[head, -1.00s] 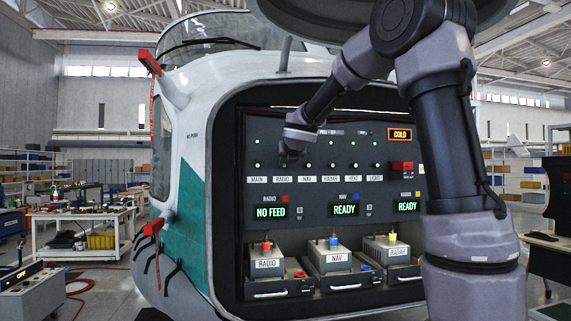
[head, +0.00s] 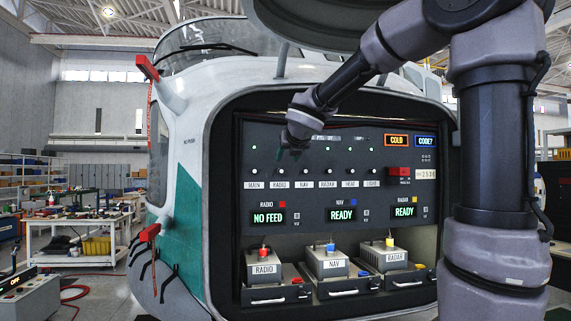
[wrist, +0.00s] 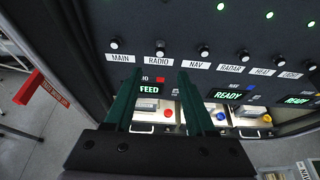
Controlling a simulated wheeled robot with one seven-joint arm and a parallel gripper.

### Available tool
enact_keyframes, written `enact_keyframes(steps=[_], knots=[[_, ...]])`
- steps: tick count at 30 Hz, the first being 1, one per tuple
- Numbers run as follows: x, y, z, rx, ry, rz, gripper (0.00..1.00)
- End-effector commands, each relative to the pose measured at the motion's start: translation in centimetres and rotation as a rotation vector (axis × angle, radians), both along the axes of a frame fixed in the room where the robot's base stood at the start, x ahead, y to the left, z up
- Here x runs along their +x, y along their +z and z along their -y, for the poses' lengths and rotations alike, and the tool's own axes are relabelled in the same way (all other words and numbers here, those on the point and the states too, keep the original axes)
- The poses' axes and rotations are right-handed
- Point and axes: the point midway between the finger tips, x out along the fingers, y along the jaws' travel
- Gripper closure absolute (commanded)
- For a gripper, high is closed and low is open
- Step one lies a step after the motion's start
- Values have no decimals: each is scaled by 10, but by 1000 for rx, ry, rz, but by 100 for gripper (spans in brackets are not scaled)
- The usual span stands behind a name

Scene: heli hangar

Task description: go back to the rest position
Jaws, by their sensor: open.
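My gripper (head: 284,150) is in front of the upper left of the helicopter's panel (head: 330,160), near the radio and nav knobs. In the wrist view its two green fingers (wrist: 160,88) are spread apart with nothing between them. Behind them, the radio display (wrist: 149,89) is partly covered. My arm reaches in from the upper right of the head view. From the head view I cannot tell the exact gap between the fingertips and the panel.
The radio (head: 262,268), nav (head: 327,262) and radar (head: 390,257) units sit in the lower bay. The radio display reads NO FEED; the other two read READY. A red-ended probe (head: 147,68) sticks out at left. A cluttered bench (head: 75,240) stands farther left.

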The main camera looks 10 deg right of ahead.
Motion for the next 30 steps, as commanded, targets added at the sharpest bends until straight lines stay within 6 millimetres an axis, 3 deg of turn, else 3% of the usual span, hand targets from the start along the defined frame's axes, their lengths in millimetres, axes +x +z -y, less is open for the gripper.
enact_keyframes(steps=[5, 21, 23, 26, 30], knots=[[-12, 5, 0, 0, 0, -1, 45], [-16, 4, 4, 32, -21, -6, 45], [-22, 2, 12, 108, -68, -16, 45], [-45, -7, 36, 366, -229, -50, 45], [-100, -33, 73, 922, -593, -105, 45]])
